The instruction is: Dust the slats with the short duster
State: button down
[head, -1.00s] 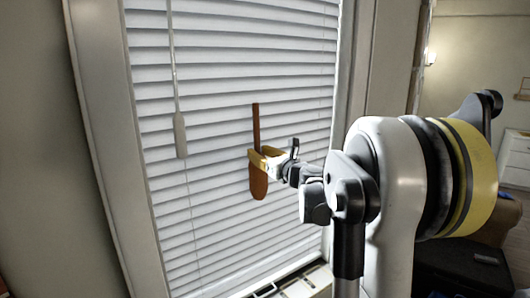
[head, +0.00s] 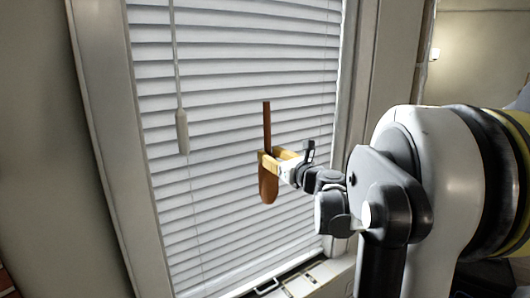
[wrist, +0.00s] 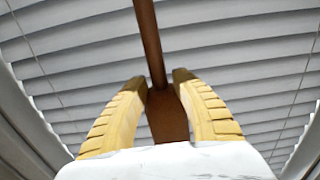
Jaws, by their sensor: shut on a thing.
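The short duster (head: 267,186) is brown, with a thin straight stick pointing up and a wider rounded end pointing down. My gripper (head: 271,158) has yellow fingers shut on it around the middle and holds it upright in front of the white slats (head: 215,100). In the wrist view the duster (wrist: 150,45) stands between the two ridged yellow fingers of my gripper (wrist: 160,85), with the slats (wrist: 230,50) behind it. I cannot tell whether the duster touches the slats.
A pull cord with a pale tassel (head: 182,130) hangs in front of the slats at left. The window frame (head: 118,160) borders them. A sill (head: 305,280) with a metal handle (head: 266,287) lies below. A wall lamp (head: 435,54) glows at far right.

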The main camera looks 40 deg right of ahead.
jog(key=shift+s, duration=0.2)
jog(key=shift+s+a, duration=0.1)
jog(key=shift+s, duration=1.35)
